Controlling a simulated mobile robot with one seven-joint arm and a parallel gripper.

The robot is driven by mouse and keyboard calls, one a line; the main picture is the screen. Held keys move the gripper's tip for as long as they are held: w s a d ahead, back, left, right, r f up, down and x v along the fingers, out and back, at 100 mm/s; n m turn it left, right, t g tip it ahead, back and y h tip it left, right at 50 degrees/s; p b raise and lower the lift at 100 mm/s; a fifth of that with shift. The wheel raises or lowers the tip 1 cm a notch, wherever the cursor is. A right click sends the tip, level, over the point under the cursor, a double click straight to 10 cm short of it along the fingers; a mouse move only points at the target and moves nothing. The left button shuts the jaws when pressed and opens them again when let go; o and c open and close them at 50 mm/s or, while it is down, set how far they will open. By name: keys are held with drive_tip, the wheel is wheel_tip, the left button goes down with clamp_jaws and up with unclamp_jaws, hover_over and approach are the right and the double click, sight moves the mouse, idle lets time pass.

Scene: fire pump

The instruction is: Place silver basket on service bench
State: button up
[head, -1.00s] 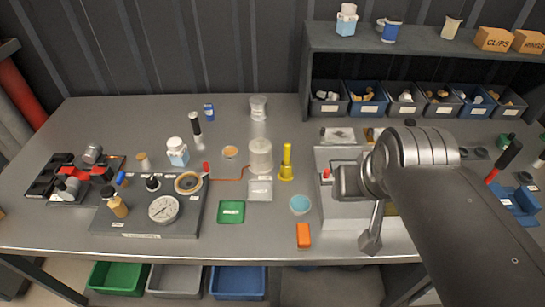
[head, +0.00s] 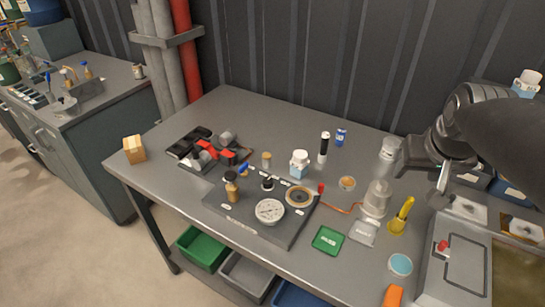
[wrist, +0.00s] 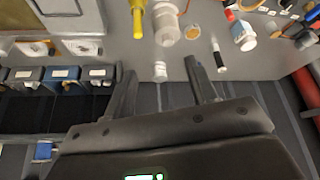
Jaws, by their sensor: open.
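The grey workbench (head: 255,115) fills the middle of the head view. My gripper (head: 440,188) is above its right part, near a small clear cup (head: 389,150) and a pale cylinder (head: 375,198). In the wrist view my gripper (wrist: 165,62) has its two fingers apart. The clear cup (wrist: 160,71) shows beyond the gap, with nothing visibly held. I cannot tell for sure which thing is the silver basket. A grey open holder (head: 86,90) stands on a second bench (head: 115,88) at the left, too small to make out well.
A dark plate with a gauge (head: 270,211) and red-and-black parts (head: 207,152) occupy the main bench's left half. A cardboard box (head: 134,149) sits at its left edge. A red pipe (head: 184,50) stands behind. Floor is clear between the benches. Bins (head: 202,248) sit below.

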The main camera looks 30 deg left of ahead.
drive_tip(key=w+a+f+n, duration=0.2)
drive_tip(key=w+a, duration=0.4)
drive_tip(key=a, duration=0.5)
drive_tip(key=n+g+y, duration=0.2)
drive_tip(key=n, duration=0.3)
approach(268, 156)
drive_tip(key=f, duration=0.1)
drive_tip(key=x, duration=0.5)
drive_tip(key=shift+s+a, duration=0.1)
drive_tip(key=shift+a, duration=0.2)
drive_tip(key=x, duration=0.5)
drive_tip(key=shift+d+f, duration=0.1)
drive_tip(key=shift+f, duration=0.05)
drive_tip(key=shift+c, duration=0.5)
